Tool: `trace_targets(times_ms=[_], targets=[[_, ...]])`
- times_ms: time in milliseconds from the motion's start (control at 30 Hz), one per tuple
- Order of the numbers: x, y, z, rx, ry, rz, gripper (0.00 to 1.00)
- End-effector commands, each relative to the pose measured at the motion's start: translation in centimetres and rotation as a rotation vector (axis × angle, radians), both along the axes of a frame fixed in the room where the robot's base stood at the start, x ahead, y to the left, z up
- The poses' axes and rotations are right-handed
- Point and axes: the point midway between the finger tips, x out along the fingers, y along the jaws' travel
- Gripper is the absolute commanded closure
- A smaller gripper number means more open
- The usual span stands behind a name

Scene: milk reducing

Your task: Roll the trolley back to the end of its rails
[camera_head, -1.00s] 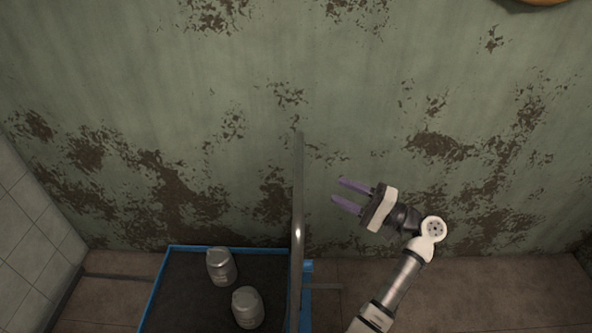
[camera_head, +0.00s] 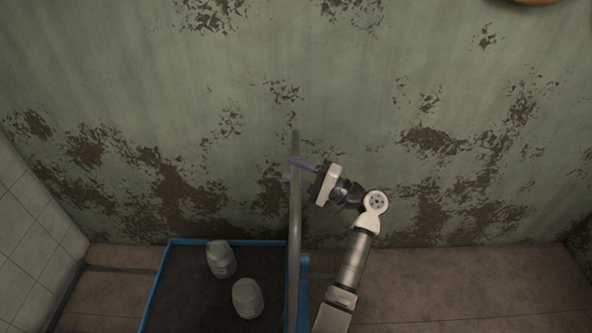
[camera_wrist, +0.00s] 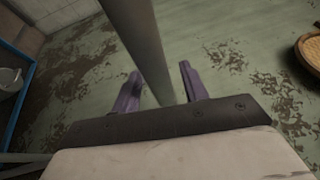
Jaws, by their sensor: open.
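The trolley has a dark flat bed with a blue rim (camera_head: 205,242) and a grey metal push handle (camera_head: 295,235) standing up at its right side. My gripper (camera_head: 293,169) is open at the upper part of the handle, coming from the right. In the wrist view the grey handle bar (camera_wrist: 146,45) runs between the two purple fingers (camera_wrist: 158,88), with gaps visible on the sides. The fingers are not closed on it. The rails are hard to make out; a dark strip shows on the floor left of the trolley.
Two grey metal cans, one farther back (camera_head: 221,259) and one nearer (camera_head: 247,298), stand on the trolley bed. A peeling green wall (camera_head: 400,90) is behind, and a white tiled wall (camera_head: 30,220) is at left. Brown floor (camera_head: 470,290) at right is clear.

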Motion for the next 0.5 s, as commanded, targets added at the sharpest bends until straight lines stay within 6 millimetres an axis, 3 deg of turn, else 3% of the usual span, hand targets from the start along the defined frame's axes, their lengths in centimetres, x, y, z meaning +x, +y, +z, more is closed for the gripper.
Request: trace_targets(times_ms=[33,367,500], targets=[[-0.01,-0.02,-0.01,0.0,0.0,0.0,0.57],[-0.02,-0.05,-0.01,0.0,0.0,0.0,1.0],[-0.02,-0.05,-0.01,0.0,0.0,0.0,1.0]])
